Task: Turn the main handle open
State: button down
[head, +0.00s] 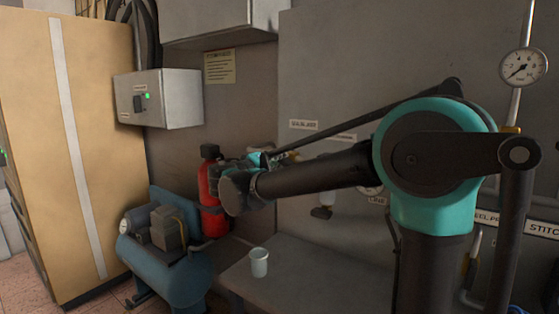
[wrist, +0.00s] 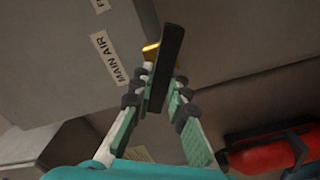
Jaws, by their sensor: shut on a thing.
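The main handle (wrist: 169,58) is a dark, flat lever in the wrist view, beside the wall label "MAIN AIR" (wrist: 109,58). A brass fitting (wrist: 151,52) shows just behind its left edge. My gripper (wrist: 160,88) is shut on the lever, with one finger on each side of its lower part. In the head view my gripper (head: 262,163) is at the end of the outstretched arm, close to the wall panel. The handle cannot be made out there behind the arm and gripper.
A red extinguisher (head: 209,190) stands left of my gripper, above a blue compressor (head: 172,265). A pale cup (head: 259,262) stands on the grey bench (head: 300,285) below the arm. A grey switch box (head: 170,98) and pressure gauge (head: 523,67) are on the wall.

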jog(key=n, duration=0.6)
jog(key=shift+a+f, duration=0.1)
jog(key=shift+f, duration=0.25)
dwell(0.4)
jog(key=c, duration=1.5)
grip_release()
jog(key=v, duration=1.2)
